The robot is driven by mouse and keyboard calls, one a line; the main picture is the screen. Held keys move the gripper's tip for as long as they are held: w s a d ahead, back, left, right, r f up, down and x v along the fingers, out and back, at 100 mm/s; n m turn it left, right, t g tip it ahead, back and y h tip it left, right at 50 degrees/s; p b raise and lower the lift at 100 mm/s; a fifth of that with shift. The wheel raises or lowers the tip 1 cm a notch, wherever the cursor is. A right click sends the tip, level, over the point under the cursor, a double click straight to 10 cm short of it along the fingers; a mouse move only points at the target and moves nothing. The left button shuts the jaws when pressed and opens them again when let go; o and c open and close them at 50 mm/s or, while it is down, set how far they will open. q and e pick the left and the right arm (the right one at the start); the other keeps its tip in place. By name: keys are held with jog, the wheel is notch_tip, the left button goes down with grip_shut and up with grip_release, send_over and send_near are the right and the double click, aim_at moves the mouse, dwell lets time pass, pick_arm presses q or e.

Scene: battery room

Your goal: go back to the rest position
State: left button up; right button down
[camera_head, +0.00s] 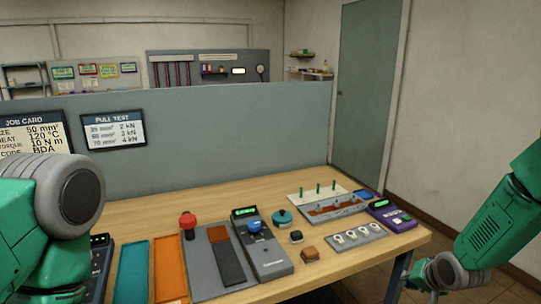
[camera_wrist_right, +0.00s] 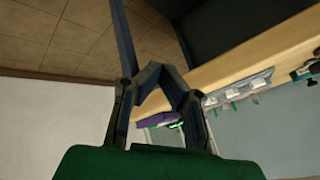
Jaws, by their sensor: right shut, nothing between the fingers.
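My right gripper shows in the wrist view (camera_wrist_right: 162,75), with its fingertips together and nothing between them. It is in free air off the right end of the workbench (camera_head: 408,243). In the head view my right arm comes in from the right edge, reaching down beside the bench's right corner. My left arm fills the lower left of the head view. Its gripper is not seen.
The bench holds a purple device (camera_head: 391,215), a strip with several rings (camera_head: 357,238), a grey device with a blue knob (camera_head: 262,250), a red knob (camera_head: 188,222) and orange tray (camera_head: 170,268). A grey partition (camera_head: 220,150) stands behind. Floor right of the bench is clear.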

jog(key=s+a+f+n+g+b, duration=0.1)
jog(key=s+a+f+n+g, duration=0.15)
jog(key=s+f, duration=0.55)
jog(key=s+a+f+n+g+b, duration=0.15)
jog(key=s+a+f, duration=0.3)
jog(key=s, duration=0.65)
jog(key=s+a+f+n+g+b, duration=0.1)
jog(key=s+f+n+g+b, duration=0.1)
jog(key=s, duration=1.8)
jog(key=shift+s+f+n+g+h, duration=0.25)
jog(key=shift+f+n, duration=0.2)
jog(key=shift+n, duration=0.35)
jog(key=shift+w, duration=0.2)
